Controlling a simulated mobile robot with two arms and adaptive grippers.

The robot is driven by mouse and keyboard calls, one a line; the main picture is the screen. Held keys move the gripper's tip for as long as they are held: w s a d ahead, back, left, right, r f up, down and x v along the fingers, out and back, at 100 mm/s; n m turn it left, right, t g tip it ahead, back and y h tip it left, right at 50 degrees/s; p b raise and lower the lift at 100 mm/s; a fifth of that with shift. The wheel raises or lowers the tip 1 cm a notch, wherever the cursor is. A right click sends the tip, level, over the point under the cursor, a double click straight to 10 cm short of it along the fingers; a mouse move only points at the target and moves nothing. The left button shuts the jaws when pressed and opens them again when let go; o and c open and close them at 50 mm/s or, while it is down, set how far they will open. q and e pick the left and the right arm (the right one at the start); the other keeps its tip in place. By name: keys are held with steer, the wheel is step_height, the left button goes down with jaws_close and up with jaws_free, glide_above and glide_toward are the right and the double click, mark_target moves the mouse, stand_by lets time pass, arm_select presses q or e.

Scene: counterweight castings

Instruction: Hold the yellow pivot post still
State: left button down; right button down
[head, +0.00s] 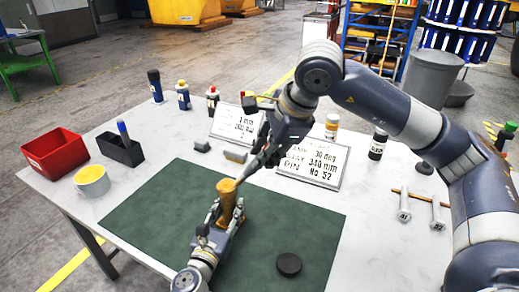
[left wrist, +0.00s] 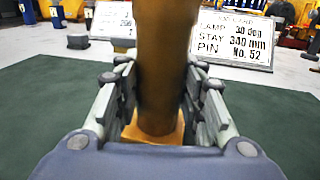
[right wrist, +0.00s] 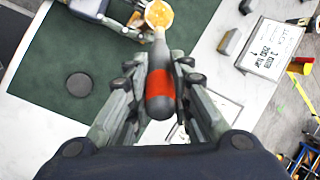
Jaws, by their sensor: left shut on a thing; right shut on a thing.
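The yellow pivot post (head: 227,196) stands upright on the green mat (head: 165,205). In the left wrist view the post (left wrist: 164,65) rises between the fingers, from an orange base (left wrist: 155,133). My left gripper (head: 226,217) is shut on the post, low on its shaft. My right gripper (head: 268,155) is shut on a grey tool with a red band (right wrist: 159,90), above and right of the post. The tool's thin end reaches the post's round top (right wrist: 158,14); I cannot tell whether they touch.
A black disc (head: 289,263) lies on the mat. Two lettered signs (head: 312,165) (head: 236,124) and small grey blocks (head: 235,156) stand behind. A red bin (head: 52,152), black holder (head: 121,150) and yellow-filled cup (head: 92,181) are at left. Bottles line the back; metal pins (head: 404,206) lie right.

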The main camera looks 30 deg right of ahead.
arm_select(q)
steer(key=shift+r, duration=0.15)
arm_select(e)
steer(key=shift+w+a+r, duration=0.2)
steer(key=shift+w+a, duration=0.15)
steer(key=shift+a, duration=0.05)
arm_select(q)
steer(key=shift+w, duration=0.1)
arm_select(e)
steer(key=shift+w+a, duration=0.75)
steer(key=shift+w, duration=0.3)
steer(key=shift+w+r, duration=0.1)
steer(key=shift+w, duration=0.05)
step_height(320, 180, up, 8)
steer(key=shift+f, duration=0.2)
arm_select(q)
steer(key=c, duration=1)
jaws_free()
steer(key=shift+o, duration=0.2)
